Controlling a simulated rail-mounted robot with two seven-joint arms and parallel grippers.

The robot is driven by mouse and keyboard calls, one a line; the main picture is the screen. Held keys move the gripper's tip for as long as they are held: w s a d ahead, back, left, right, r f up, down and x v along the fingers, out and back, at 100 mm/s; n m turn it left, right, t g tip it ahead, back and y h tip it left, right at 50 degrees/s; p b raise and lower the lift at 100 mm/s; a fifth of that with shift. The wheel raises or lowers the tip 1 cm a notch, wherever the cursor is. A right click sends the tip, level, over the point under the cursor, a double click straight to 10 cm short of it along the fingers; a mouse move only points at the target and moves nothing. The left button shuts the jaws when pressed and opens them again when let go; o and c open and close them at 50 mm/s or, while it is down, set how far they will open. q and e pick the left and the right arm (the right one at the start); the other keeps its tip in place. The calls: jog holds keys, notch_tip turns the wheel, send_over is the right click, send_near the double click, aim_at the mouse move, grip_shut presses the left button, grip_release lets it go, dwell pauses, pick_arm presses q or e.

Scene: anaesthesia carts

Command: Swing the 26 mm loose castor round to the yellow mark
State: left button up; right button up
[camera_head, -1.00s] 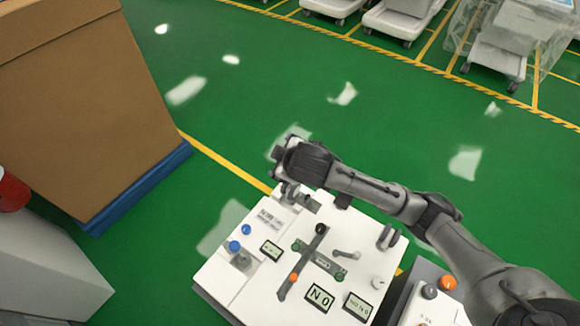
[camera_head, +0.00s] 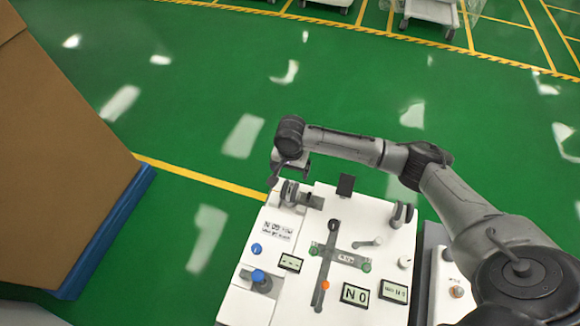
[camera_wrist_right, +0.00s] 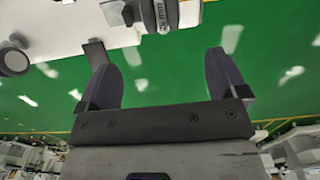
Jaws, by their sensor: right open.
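A grey castor (camera_head: 290,193) stands at the upper left corner of the white panel (camera_head: 312,205) in the head view. In the right wrist view a castor with a "26 mm" label (camera_wrist_right: 163,14) shows at the top edge, cut off by the frame; it appears to be the same one. My right gripper (camera_head: 288,172) is just beyond that corner, close to the castor. In the wrist view its two fingers (camera_wrist_right: 160,60) are apart with only green floor between them; the castor is past the fingertips. I cannot make out a yellow mark on the panel. My left gripper is out of view.
A black plate (camera_head: 345,185) sticks out of the panel's far edge. Another castor (camera_head: 403,213) stands at the right corner. The panel carries a cross-shaped slot, knobs and small displays. A brown box (camera_head: 60,150) on a blue base stands left. Green floor is free behind.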

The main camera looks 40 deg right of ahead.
aim_at(290, 189)
notch_tip(290, 189, down, 12)
jog(key=b, duration=0.4)
jog(key=shift+f+b, duration=0.45)
jog(key=shift+f, duration=0.45)
jog(key=shift+c, duration=0.2)
